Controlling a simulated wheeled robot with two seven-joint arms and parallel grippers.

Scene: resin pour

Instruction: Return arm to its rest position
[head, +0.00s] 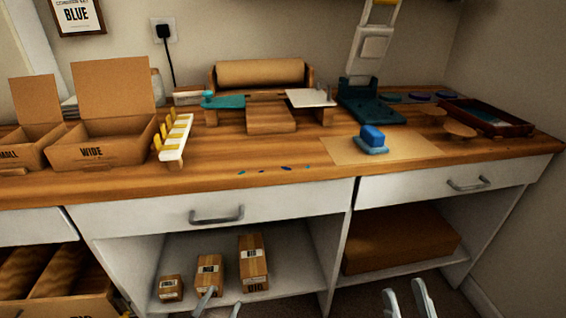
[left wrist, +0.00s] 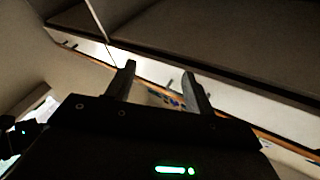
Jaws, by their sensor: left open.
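My left gripper (head: 220,304) shows only by its fingertips at the bottom edge of the head view, low in front of the cabinet. In the left wrist view it (left wrist: 158,72) is open, with nothing held between its two dark fingers. My right gripper (head: 407,297) shows by two pale fingertips at the bottom edge of the head view, further right. They stand apart, and nothing shows between them. Both grippers are below the worktop (head: 215,176) and clear of the things on it. The rest of both arms is out of the head view.
Open boxes (head: 103,148) and a white rack with yellow pieces (head: 174,138) stand at left. A blue block (head: 372,137) sits on a brown sheet (head: 408,150). A dark tray (head: 485,119) lies at right. Small boxes (head: 253,262) stand on the shelf below the drawers.

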